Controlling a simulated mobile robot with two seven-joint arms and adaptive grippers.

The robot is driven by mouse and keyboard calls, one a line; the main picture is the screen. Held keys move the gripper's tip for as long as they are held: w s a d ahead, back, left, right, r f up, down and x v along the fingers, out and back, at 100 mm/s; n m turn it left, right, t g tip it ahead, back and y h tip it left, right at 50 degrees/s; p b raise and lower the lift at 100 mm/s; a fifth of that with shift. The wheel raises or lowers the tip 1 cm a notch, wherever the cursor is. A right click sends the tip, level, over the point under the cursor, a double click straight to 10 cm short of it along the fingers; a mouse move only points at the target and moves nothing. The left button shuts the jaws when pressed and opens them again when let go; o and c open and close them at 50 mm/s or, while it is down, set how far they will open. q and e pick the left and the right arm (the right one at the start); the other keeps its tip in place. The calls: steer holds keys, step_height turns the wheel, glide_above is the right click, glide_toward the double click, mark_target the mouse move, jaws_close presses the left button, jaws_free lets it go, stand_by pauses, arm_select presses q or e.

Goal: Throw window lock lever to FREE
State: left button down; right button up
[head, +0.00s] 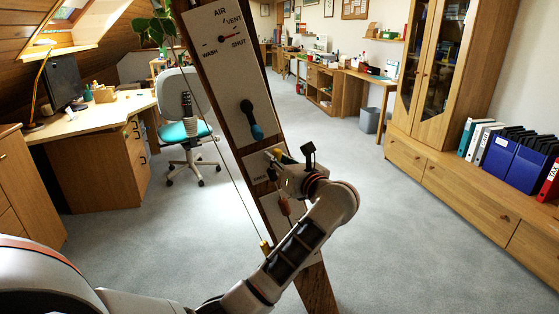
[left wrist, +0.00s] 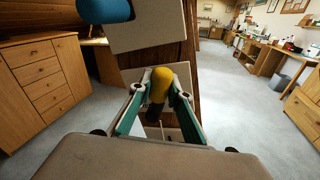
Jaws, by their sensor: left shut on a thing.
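The window lock lever has a yellow knob (head: 277,153) on a dark stem, on a lower white plate (head: 257,166) of the slanted timber brace (head: 318,287). A small label on that plate is too small to read surely. My left gripper (head: 281,163) is at the lever, and its fingers are partly hidden by its own wrist. In the left wrist view, the green-sided fingers (left wrist: 158,95) are shut on the lever, one each side of the yellow knob (left wrist: 162,79). The knob's top sticks out beyond the fingertips. My right gripper is not in view.
Above on the brace are a blue-handled lever (head: 251,119) and an AIR dial (head: 223,39) marked VENT, WASH and SHUT. A thin cord (head: 222,145) runs down beside the brace. A chair (head: 187,130) stands behind left. The carpet to the right is clear.

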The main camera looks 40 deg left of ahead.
arm_select(q)
steer(key=shift+s+a+f+n+h+b, duration=0.25)
steer(key=shift+s+n+h+b, duration=0.1)
steer(key=shift+n, duration=0.45)
steer(key=n, duration=0.1)
steer(key=s+a+n+h+b, duration=0.1)
steer(key=n, duration=0.1)
steer(key=shift+s+a+f, duration=0.1)
steer(key=shift+s+a, duration=0.05)
steer(key=shift+s, duration=0.05)
steer(key=n+b, duration=0.1)
steer(key=s+a+f+n+h+b, duration=0.1)
steer(key=n, duration=0.1)
steer(key=shift+s+t, duration=0.1)
steer(key=shift+t, duration=0.2)
steer(key=shift+s+a+f+n+h+b, duration=0.2)
steer(key=shift+n+h+b, duration=0.05)
steer(key=shift+n+b, duration=0.3)
steer(key=shift+s+a+f+n, duration=0.1)
steer(key=shift+s+n, duration=0.05)
steer(key=shift+n, duration=0.3)
steer(key=shift+s+a+n+t+h+b, duration=0.1)
steer(key=shift+n+t+h+b, duration=0.2)
steer(key=shift+b, duration=0.1)
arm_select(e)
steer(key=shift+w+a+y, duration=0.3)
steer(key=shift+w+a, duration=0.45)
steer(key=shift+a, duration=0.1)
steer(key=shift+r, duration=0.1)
